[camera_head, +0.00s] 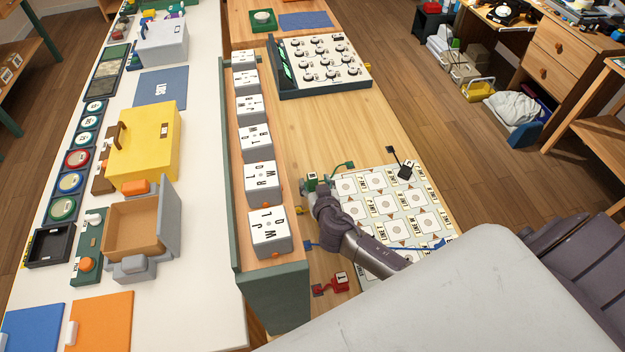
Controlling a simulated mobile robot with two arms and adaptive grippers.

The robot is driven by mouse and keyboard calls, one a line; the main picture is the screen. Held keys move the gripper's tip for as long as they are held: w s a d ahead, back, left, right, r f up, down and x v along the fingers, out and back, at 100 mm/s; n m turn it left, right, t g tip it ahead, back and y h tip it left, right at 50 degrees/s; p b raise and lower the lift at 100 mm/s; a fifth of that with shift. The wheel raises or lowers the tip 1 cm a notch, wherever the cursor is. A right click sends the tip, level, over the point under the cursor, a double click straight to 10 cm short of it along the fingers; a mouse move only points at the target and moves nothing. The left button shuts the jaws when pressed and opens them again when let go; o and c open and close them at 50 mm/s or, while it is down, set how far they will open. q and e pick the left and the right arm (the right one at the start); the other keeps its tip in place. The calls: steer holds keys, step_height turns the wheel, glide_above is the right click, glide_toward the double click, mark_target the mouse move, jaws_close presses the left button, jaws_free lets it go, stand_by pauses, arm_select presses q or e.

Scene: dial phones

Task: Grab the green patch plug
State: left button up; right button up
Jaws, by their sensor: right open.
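The green patch plug (312,181) is a small green block with a pale label on the wooden table, left of the white jack board (381,199). A dark green cord runs from it to a small green end (349,165) near the board's top edge. My right gripper (317,187) reaches in from the lower right, its open fingers at the plug. The fingers partly cover the plug, and I cannot tell whether they touch it. My left gripper is not in view.
A red plug (341,282) lies below, a black plug (405,172) on the board's upper right, and a blue cord (335,246) passes under my arm. A green-sided rack of white blocks (270,231) stands close on the left. Bare wood (330,130) lies above.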

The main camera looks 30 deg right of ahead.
steer(key=shift+x, duration=1.4)
steer(key=shift+a, duration=0.1)
steer(key=shift+s, duration=0.1)
steer(key=c, duration=1.1)
jaws_close()
